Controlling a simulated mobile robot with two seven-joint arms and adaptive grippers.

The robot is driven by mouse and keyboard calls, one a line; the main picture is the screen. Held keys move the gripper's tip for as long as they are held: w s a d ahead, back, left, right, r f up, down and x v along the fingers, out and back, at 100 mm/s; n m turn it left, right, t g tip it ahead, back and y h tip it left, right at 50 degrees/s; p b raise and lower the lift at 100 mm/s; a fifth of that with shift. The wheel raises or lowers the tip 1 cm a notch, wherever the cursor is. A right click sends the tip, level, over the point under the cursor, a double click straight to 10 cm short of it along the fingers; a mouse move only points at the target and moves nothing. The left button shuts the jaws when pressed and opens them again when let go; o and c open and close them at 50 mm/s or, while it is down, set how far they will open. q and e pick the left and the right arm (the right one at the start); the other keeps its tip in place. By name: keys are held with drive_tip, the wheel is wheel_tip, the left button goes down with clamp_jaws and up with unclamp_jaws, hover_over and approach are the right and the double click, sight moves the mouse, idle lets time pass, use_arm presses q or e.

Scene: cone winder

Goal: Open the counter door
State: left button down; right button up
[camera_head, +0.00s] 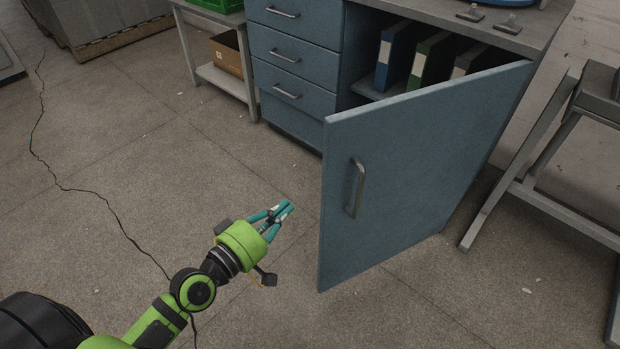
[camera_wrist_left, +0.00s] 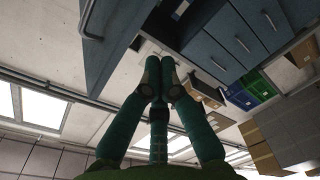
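The counter door (camera_head: 415,165) is blue-grey and stands swung wide open from the counter (camera_head: 310,63), hinged at the cabinet's right side. Its metal bar handle (camera_head: 356,188) is near the free edge, on the face toward me. My left gripper (camera_head: 287,207) is left of the door's free edge, apart from door and handle. Its teal fingers are together and hold nothing. In the left wrist view the fingertips (camera_wrist_left: 158,75) meet; the door (camera_wrist_left: 115,35) and its handle (camera_wrist_left: 88,20) show at upper left. My right gripper is out of view.
Blue and green binders (camera_head: 395,55) stand inside the open cabinet, beside a stack of drawers. A low shelf table (camera_head: 228,78) with a cardboard box is to the left. A grey metal frame (camera_head: 545,150) stands close right of the door. The floor at left is clear.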

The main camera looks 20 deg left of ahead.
use_arm(q)
drive_tip(key=shift+w+a+r+n+h, duration=0.8)
drive_tip(key=shift+w+a+r+n, duration=0.55)
drive_tip(key=shift+a+r+n, duration=0.6)
drive_tip(key=w+d+p, duration=0.4)
drive_tip(key=w+d, duration=0.1)
drive_tip(key=d, duration=0.2)
drive_tip(key=shift+w+f+p, duration=0.15)
drive_tip(key=shift+w+p, duration=0.1)
drive_tip(key=shift+p, duration=0.1)
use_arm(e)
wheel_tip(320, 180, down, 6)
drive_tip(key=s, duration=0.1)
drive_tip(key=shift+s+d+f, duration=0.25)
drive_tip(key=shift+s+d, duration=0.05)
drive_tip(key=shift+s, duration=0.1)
use_arm(q)
drive_tip(key=shift+d, duration=0.1)
